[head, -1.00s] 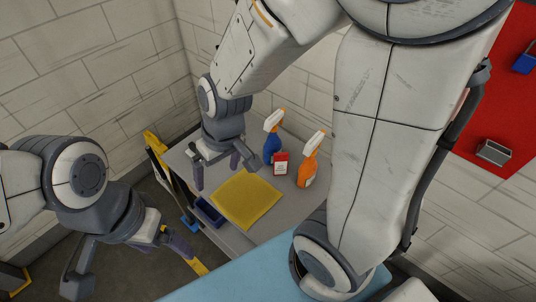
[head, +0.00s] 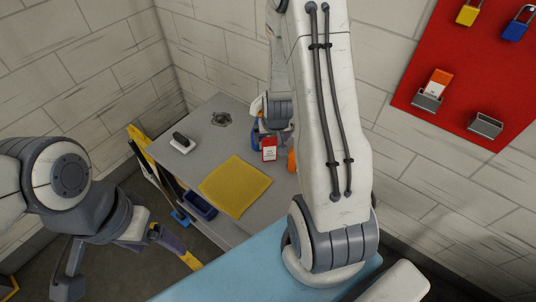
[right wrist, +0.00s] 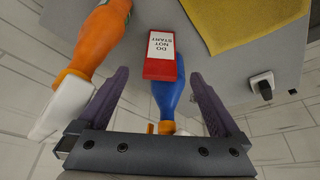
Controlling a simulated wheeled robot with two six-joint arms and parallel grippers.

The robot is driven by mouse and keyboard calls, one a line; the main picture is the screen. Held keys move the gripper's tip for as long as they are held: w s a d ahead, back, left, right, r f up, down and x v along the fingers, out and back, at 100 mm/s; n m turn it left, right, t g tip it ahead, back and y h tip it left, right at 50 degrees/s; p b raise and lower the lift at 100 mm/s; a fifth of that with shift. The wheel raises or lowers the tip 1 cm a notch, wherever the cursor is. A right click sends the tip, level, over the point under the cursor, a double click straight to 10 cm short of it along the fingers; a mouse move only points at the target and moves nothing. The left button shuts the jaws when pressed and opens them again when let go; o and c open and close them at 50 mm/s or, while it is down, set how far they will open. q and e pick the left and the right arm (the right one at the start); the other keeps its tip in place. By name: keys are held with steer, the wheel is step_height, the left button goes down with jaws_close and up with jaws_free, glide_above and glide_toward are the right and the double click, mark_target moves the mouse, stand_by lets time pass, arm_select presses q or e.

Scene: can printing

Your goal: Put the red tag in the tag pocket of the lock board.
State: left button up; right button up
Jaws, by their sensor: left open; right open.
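The red tag (head: 269,149) with a white label stands on the grey table, by the blue spray bottle. In the right wrist view the tag (right wrist: 158,68) lies ahead, between the lines of my open right fingers (right wrist: 158,77). No grip on it shows. In the head view my own arm mostly hides my right gripper. My left gripper (head: 118,266) is open and empty at lower left, away from the table. The red lock board (head: 448,55) hangs on the right wall. Its right pocket (head: 486,125) looks empty; its left pocket (head: 427,101) holds an orange-and-white tag (head: 438,82).
The orange spray bottle (right wrist: 88,45) stands close beside the tag, and the blue bottle (right wrist: 170,95) is near my right fingers. A yellow cloth (head: 235,187) and a dark-handled item (head: 181,141) lie on the table (head: 195,115). Padlocks hang on the board's upper part.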

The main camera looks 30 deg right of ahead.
mark_target(270, 143)
steer(key=shift+p+x, duration=0.65)
steer(key=shift+x, duration=3)
steer(key=shift+d, duration=0.1)
steer(key=shift+r, duration=0.15)
steer(key=c, duration=1.6)
